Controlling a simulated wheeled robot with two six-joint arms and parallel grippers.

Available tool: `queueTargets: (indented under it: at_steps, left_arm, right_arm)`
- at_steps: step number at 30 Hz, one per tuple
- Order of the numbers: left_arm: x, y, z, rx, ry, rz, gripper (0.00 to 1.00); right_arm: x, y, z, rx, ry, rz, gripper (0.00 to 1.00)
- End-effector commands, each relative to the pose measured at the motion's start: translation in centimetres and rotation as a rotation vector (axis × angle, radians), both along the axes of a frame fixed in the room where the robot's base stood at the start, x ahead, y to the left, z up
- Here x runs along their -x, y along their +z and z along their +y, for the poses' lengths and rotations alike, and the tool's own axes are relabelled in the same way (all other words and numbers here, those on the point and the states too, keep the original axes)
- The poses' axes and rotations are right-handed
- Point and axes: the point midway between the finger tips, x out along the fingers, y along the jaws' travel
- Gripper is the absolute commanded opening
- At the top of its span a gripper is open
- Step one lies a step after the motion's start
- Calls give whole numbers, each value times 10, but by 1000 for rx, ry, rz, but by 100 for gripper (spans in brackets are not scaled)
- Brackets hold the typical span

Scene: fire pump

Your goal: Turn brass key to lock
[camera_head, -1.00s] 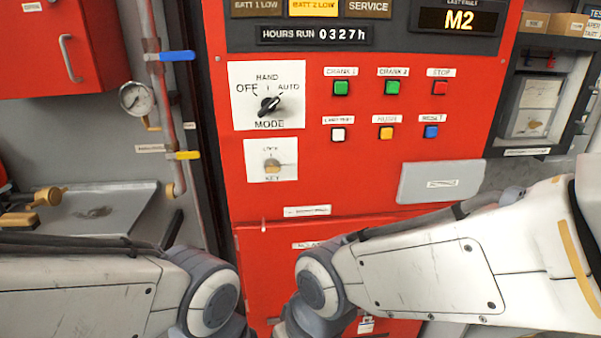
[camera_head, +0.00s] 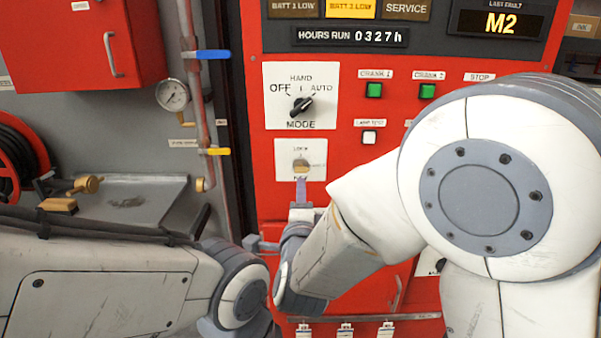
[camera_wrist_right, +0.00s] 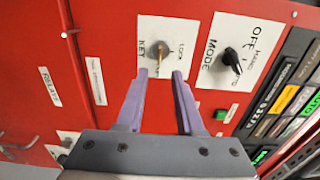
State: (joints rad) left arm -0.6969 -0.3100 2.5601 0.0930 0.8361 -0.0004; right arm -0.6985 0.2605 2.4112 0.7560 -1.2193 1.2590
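The brass key (camera_head: 301,166) sits in the key switch on a white label plate (camera_head: 301,150) on the red panel, below the MODE knob. It also shows in the right wrist view (camera_wrist_right: 161,63), close ahead of the fingertips. My right gripper (camera_head: 303,183) is in front of the panel, just below the key in the head view. In the right wrist view its two fingers (camera_wrist_right: 159,75) are apart, with nothing between them, and point at the key plate. Contact with the key cannot be made out. My left arm is at lower left, its gripper not visible.
The MODE knob (camera_head: 301,106) is directly above the key plate. Green crank buttons (camera_head: 374,90) and a white button (camera_head: 369,137) are to the right. My right arm covers the panel's right side.

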Motion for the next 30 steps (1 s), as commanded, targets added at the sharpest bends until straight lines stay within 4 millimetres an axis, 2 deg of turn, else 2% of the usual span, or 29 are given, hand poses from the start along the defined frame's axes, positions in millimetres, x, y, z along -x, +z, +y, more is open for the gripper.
queueTargets:
  at_steps: [9,15,20,27,28,30]
  left_arm:
    - [0,21,0,0,0,0,0]
    - [0,29,0,0,0,0,0]
    - [0,31,0,0,0,0,0]
    - [0,31,0,0,0,0,0]
    - [0,31,0,0,0,0,0]
    - [0,31,0,0,0,0,0]
  right_arm:
    - [-59,3,-2,3,-3,2,36]
    - [-86,1,-1,3,0,3,36]
    - [-95,1,-1,3,0,2,36]
    - [-95,0,-1,4,1,2,36]
    - [-95,0,-1,4,1,2,32]
    - [-95,0,-1,4,1,2,6]
